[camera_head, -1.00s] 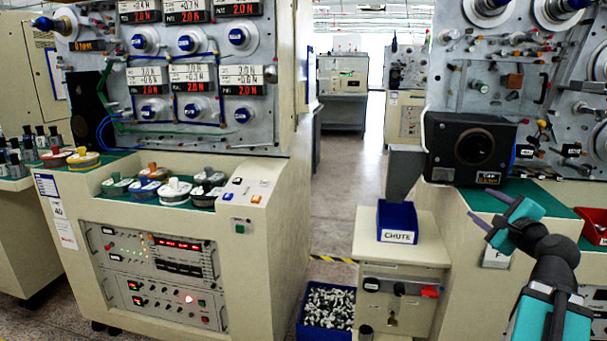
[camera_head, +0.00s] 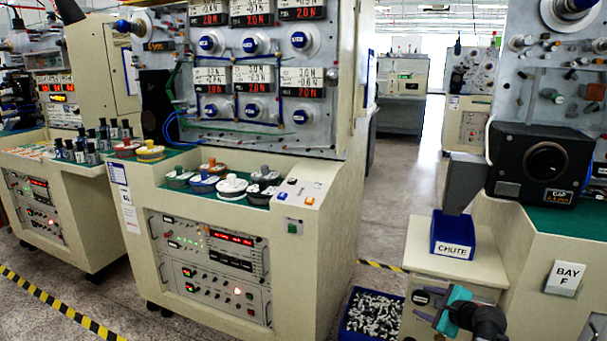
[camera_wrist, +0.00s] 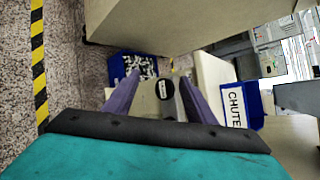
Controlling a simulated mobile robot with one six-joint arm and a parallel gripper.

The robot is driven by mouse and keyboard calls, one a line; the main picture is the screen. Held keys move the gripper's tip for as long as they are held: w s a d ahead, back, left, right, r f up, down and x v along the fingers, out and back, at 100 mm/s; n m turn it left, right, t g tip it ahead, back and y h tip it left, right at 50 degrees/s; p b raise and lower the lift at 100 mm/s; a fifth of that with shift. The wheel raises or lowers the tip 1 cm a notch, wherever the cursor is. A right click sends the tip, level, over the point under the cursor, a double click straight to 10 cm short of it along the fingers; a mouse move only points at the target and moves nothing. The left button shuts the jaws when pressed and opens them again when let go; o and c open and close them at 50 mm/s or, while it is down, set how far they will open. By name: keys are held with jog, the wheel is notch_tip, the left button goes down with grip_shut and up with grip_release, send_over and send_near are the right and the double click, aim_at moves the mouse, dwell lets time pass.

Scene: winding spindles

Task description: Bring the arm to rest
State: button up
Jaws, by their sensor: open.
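My gripper (camera_head: 440,300) is low at the bottom right of the head view, in front of the cream cabinet (camera_head: 482,268) that carries the chute bin. In the wrist view my gripper (camera_wrist: 154,92) shows two purple fingers spread apart with nothing between them. Beyond the fingers are the front of the same cabinet and a blue crate (camera_head: 346,326) of small dark and pale parts on the floor. The blue bin (camera_head: 452,236) labelled CHUTE stands on the cabinet, to the right of the fingers in the wrist view (camera_wrist: 236,106).
A large cream winding machine (camera_head: 145,212) with spindles and several spools stands left of the aisle. A black box (camera_head: 541,164) and a BAY F sign (camera_head: 564,279) are at right. Yellow-black floor tape (camera_head: 62,308) runs at lower left. The aisle floor (camera_head: 398,212) is clear.

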jog(key=s+a+f+n+g+y, duration=0.1)
jog(key=s+a+f+n+g, duration=0.2)
jog(key=s+a+f, duration=0.5)
jog(key=s+a+f+n+g+p, duration=0.1)
jog(key=s+a+f+n+g, duration=0.15)
jog(key=a+f, duration=0.7)
jog(key=s+a+f+n+g+y, duration=0.1)
jog(key=s+a+f+n+g, duration=0.3)
jog(key=f, duration=0.8)
jog(key=s+a+f+n+g+h, duration=0.1)
jog(key=s+a+f+n+g, duration=0.1)
jog(key=s+f, duration=0.45)
jog(key=s+a+f+n+g+h, duration=0.1)
jog(key=s+a+f+n+g, duration=0.15)
jog(key=s, duration=0.75)
jog(key=s+d+f+n+g+h, duration=0.2)
jog(key=s+d+n, duration=0.4)
jog(key=s+n, duration=0.3)
jog(key=shift+s+f+g+h+p, duration=0.3)
jog(key=shift+s+h, duration=0.1)
jog(key=shift+s, duration=0.2)
jog(key=shift+d, duration=0.1)
